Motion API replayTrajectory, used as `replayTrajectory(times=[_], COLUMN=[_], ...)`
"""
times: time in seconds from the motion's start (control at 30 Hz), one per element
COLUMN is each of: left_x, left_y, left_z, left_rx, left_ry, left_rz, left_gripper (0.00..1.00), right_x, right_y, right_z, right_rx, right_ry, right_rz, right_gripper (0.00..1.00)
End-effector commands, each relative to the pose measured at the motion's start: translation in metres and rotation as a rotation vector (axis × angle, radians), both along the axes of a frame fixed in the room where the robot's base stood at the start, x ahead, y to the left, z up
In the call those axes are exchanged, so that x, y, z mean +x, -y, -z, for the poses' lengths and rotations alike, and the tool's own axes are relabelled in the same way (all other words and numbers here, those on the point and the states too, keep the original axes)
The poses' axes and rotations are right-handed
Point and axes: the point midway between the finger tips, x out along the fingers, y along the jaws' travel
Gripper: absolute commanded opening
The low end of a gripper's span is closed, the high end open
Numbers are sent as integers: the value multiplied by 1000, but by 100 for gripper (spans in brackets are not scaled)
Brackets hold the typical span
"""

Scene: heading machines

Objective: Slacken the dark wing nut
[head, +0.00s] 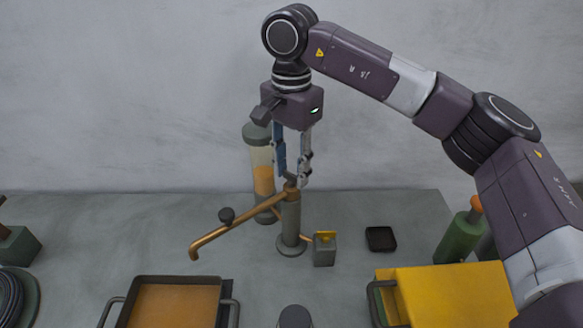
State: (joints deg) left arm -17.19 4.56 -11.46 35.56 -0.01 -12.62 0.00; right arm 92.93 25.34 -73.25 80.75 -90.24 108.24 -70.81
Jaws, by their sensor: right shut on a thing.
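A grey-green post (291,217) stands on a round foot on the bench. A bronze arm (247,218) with a round dark knob (227,215) reaches from its top to the lower left, its end bent down. My right gripper (293,177) points straight down over the post's top, its fingers shut on a small part there. That part sits where the dark wing nut would be, but the fingers mostly hide it and its wings cannot be made out. A yellow wing-shaped piece (325,236) sits on a small grey block (325,253) right of the post. My left gripper is not in view.
A clear cylinder with orange contents (263,181) stands close behind the post. A handled tray (135,300) is at the front left, a yellow-topped box (450,291) at the front right. A small black dish (381,239) and a green bottle (458,238) stand on the right.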

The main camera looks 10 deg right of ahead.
Motion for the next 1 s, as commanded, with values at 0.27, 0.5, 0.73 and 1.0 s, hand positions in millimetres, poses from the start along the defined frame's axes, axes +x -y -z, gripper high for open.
replayTrajectory(times=[0.27, 0.5, 0.73, 1.0], left_x=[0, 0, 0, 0], left_y=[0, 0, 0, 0], left_z=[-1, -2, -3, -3], left_rx=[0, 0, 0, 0], left_ry=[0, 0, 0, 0], left_rz=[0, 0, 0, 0], left_gripper=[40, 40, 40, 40], right_x=[2, 2, 2, 2], right_y=[0, 0, 0, 0], right_z=[-3, -3, -4, -4], right_rx=[3, 3, 2, 2], right_ry=[7, 8, 8, 8], right_rz=[-261, -470, -623, -721], right_gripper=[7, 7, 7, 7])
